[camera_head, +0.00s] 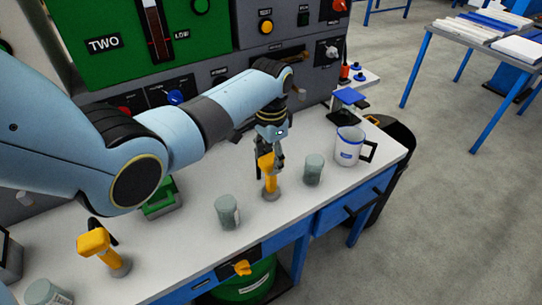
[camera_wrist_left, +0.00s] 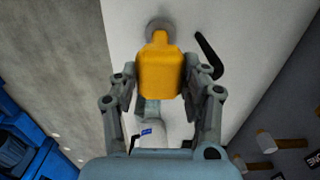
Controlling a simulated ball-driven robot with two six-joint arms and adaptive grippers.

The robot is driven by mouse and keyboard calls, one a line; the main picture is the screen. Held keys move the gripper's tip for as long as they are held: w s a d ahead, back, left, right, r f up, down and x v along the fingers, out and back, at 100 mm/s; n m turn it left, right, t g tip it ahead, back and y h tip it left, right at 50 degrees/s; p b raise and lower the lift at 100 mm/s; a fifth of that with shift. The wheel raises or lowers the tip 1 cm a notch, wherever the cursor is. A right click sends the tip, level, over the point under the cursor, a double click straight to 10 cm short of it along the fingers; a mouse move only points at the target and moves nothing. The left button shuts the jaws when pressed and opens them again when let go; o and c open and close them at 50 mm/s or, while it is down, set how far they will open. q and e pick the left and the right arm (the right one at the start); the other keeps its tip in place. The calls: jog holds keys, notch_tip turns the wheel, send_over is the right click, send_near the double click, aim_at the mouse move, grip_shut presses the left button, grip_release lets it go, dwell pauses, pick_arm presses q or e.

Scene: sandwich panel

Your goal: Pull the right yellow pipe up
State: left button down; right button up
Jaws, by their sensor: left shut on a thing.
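The right yellow pipe (camera_head: 270,182) stands upright on its grey round foot near the middle of the white worktop. My left gripper (camera_head: 267,157) comes down over its top and is shut on it. In the left wrist view the yellow pipe (camera_wrist_left: 160,62) sits between the two fingers of my left gripper (camera_wrist_left: 161,80). A black lever (camera_wrist_left: 208,54) shows beside the pipe's grey foot. The left yellow pipe (camera_head: 97,244) stands apart at the lower left of the worktop. My right gripper is not in view.
Grey cups stand either side of the right pipe, one to the left (camera_head: 228,212) and one to the right (camera_head: 314,169). A white mug (camera_head: 349,147) stands further right. A green box (camera_head: 161,204) sits at the left. The control panel (camera_head: 185,60) rises behind.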

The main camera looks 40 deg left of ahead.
pick_arm(q)
jog(key=c, duration=0.8)
grip_release()
jog(key=shift+w+r, duration=0.15)
jog(key=shift+r, duration=0.1)
jog(key=shift+o, duration=0.8)
notch_tip(320, 180, up, 12)
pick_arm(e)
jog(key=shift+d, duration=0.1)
pick_arm(q)
jog(key=shift+f, duration=0.15)
